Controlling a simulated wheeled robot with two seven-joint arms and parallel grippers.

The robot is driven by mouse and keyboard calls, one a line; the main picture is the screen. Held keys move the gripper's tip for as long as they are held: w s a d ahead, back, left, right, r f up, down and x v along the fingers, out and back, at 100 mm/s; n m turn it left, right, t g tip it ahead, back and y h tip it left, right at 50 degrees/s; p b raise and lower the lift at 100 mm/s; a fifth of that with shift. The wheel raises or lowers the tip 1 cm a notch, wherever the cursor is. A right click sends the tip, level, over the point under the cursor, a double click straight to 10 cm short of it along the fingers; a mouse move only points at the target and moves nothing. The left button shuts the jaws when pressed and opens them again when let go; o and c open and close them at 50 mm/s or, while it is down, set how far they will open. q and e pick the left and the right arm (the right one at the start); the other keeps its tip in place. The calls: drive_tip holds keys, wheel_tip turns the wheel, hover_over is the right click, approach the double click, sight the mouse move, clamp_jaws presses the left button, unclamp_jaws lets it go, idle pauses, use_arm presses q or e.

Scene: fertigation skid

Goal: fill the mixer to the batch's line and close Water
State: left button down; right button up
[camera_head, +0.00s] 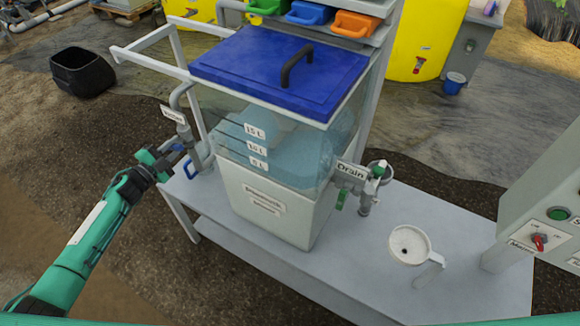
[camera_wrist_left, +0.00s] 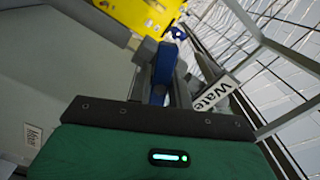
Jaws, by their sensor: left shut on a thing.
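The mixer (camera_head: 262,205) is a clear-walled tank with a blue lid (camera_head: 280,70). Its wall carries labels for 15 L, 10 L and 5 L (camera_head: 258,164). Bluish liquid (camera_head: 300,158) shows behind the wall; its exact level against the marks is hard to tell. The Water label (camera_head: 173,115) hangs on the inlet pipe at the tank's left and also shows in the left wrist view (camera_wrist_left: 214,92). My left gripper (camera_head: 178,152) is shut on the blue Water valve handle (camera_wrist_left: 164,68). My right gripper is out of view.
The Drain valve (camera_head: 378,171), with a green handle, is at the tank's right. A control box (camera_head: 550,190) with a green button is at far right. Coloured bins (camera_head: 308,14) sit behind the lid.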

use_arm(q)
drive_tip(key=shift+f, duration=0.1)
drive_tip(key=shift+f, duration=0.1)
drive_tip(key=m+b, duration=0.4)
drive_tip(key=shift+f, duration=0.2)
drive_tip(key=shift+r+m+b, duration=0.25)
drive_tip(key=shift+m+b, duration=0.1)
drive_tip(key=shift+m, duration=0.55)
drive_tip(key=c, duration=2.2)
unclamp_jaws()
drive_tip(key=c, duration=1.2)
unclamp_jaws()
drive_tip(key=shift+r, duration=0.1)
drive_tip(key=shift+c, duration=0.2)
drive_tip(key=p+v, duration=0.1)
drive_tip(key=v, duration=0.6)
